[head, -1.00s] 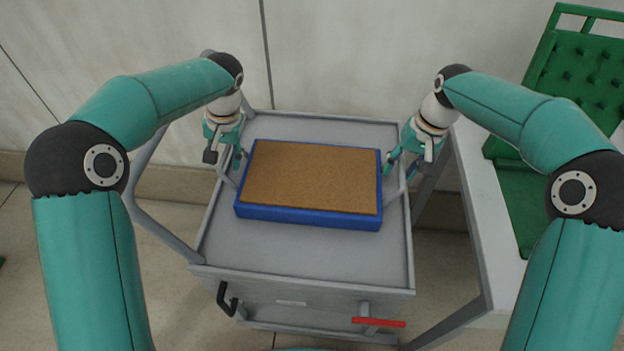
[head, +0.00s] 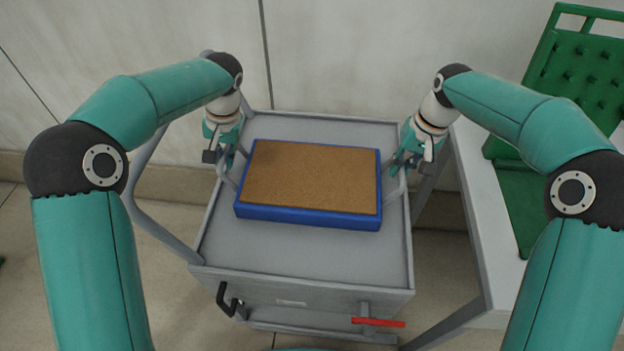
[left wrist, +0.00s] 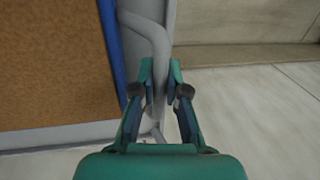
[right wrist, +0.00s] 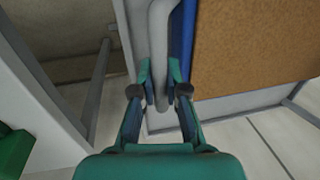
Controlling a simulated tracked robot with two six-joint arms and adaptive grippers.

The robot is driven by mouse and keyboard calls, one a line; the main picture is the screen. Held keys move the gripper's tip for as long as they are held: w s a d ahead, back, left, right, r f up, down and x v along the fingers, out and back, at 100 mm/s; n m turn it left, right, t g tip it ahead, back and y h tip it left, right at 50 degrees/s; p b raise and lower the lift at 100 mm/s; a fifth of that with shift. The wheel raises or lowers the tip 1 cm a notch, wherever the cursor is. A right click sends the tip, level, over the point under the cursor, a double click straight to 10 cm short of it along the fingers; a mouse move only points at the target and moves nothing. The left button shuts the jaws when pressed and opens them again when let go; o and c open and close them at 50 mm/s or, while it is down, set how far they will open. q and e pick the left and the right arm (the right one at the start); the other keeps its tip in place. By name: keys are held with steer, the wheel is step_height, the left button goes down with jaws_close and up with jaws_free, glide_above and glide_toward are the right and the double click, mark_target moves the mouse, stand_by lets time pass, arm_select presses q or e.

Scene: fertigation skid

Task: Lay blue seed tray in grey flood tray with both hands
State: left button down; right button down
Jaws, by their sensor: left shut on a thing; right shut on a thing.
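The blue seed tray (head: 308,217), filled with brown growing medium (head: 312,178), lies flat inside the rim of the grey flood tray (head: 300,252). A grey bent bar stands at each short side of the seed tray. My left gripper (head: 228,165) is shut on the left bar (left wrist: 158,40), beside the tray's left edge. My right gripper (head: 398,163) is shut on the right bar (right wrist: 159,35), beside the right edge. The fingers are apart from the blue walls. I cannot tell where the bars are fixed, or whether the seed tray touches the flood tray's floor.
The flood tray tops a grey stand with a black handle (head: 227,299) and a red lever (head: 378,322) at its front. A white bench (head: 478,200) with green trays (head: 580,75) stands at the right. A wall (head: 340,60) is behind. The flood tray's front is bare.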

arm_select(q)
steer(key=shift+r, duration=0.2)
arm_select(e)
steer(key=shift+r, duration=0.2)
